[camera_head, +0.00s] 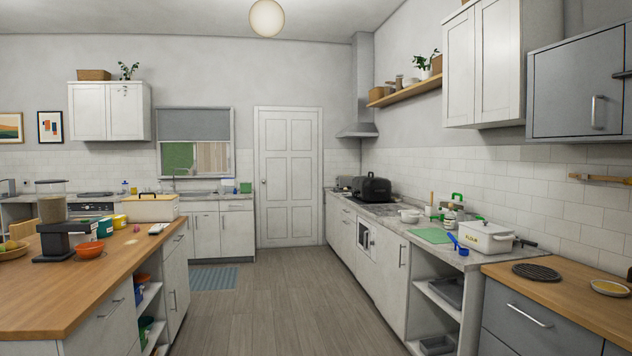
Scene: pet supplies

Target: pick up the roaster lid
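A black, rounded, lidded vessel (371,189) stands on the right-hand counter by the stove, far down the room. Its dark domed top looks like the roaster lid, but it is too small to tell where the lid ends and the body starts. My gripper is not in view.
The right counter (385,212) also bears a white pot (410,216), a green board (431,236) and a white flour container (487,237). A wooden-topped island (60,290) stands on the left. The wooden floor (285,300) between them is clear.

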